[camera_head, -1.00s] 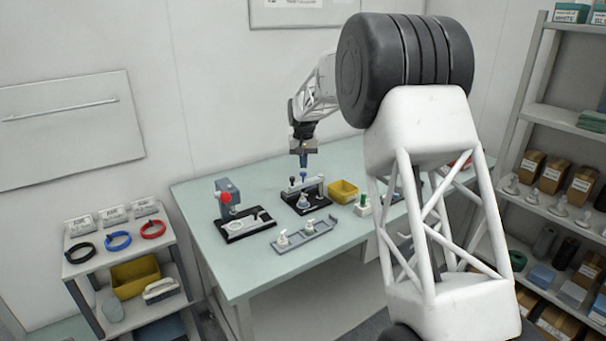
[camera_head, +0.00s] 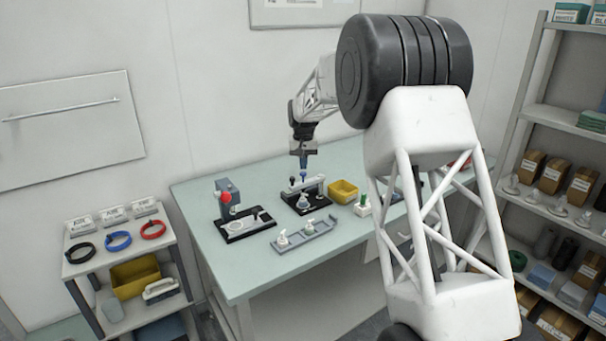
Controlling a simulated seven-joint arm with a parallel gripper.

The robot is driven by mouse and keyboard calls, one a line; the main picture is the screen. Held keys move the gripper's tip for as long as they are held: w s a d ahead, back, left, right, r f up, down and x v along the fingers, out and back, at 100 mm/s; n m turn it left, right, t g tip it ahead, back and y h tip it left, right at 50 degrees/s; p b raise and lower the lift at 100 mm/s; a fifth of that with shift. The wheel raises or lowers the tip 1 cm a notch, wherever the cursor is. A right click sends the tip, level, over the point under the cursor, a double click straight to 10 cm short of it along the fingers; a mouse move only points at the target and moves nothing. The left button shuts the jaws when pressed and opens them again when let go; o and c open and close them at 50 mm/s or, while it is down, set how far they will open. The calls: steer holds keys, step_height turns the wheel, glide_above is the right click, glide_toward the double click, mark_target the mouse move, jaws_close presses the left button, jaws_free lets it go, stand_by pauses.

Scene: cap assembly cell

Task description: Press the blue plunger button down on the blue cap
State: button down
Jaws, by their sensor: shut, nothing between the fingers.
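A black press fixture (camera_head: 318,187) stands on the table with a grey arm across it. A small white and blue part, perhaps the blue cap (camera_head: 303,201), sits in it; its details are too small to tell. A small blue piece, likely the plunger button (camera_head: 303,175), shows just above the fixture, directly under my gripper. My gripper (camera_head: 303,167) points straight down, shut, with its tips at or just over this blue piece. I cannot tell if they touch.
A stand with a red knob (camera_head: 226,197) is to the left. A grey tray (camera_head: 318,232) with white parts lies in front. The table's (camera_head: 250,275) front left is clear.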

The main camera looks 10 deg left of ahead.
mark_target(303, 173)
steer(key=shift+f, duration=0.55)
steer(key=shift+f, duration=0.15)
steer(key=shift+f, duration=0.8)
stand_by(0.4)
steer(key=shift+f, duration=0.55)
steer(key=shift+r, duration=0.1)
stand_by(1.1)
steer(key=shift+r, duration=1.35)
steer(key=shift+r, duration=0.1)
